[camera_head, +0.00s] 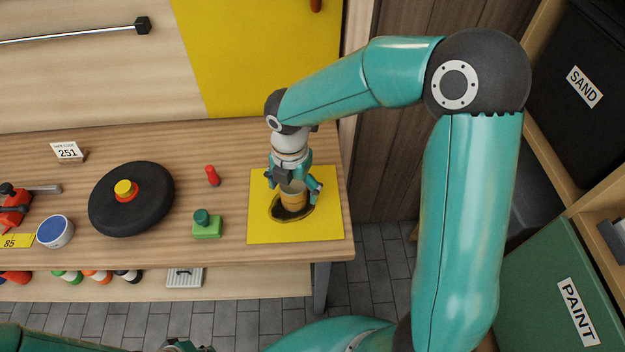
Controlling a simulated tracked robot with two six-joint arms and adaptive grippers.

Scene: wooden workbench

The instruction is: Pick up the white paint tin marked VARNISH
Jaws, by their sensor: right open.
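My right gripper (294,188) is over the yellow mat at the bench's right end, pointing down and open. A small tin (293,200) with an amber-orange side and paler top stands between or just below its fingers, partly hidden by them; contact cannot be told. The tin is at a dark, irregular patch on the yellow mat (325,228). No VARNISH lettering is readable on it. A white round tin with a blue top (55,231) sits at the bench's left, its marking also unreadable. Part of my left gripper (187,346) shows at the bottom edge, cut off.
A black disc with a red-and-yellow knob (125,189), a green block (207,224) and a small red peg-like object (212,175) stand on the wooden bench (160,255). A green PAINT bin (560,270) and a black SAND bin (575,70) are at right.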

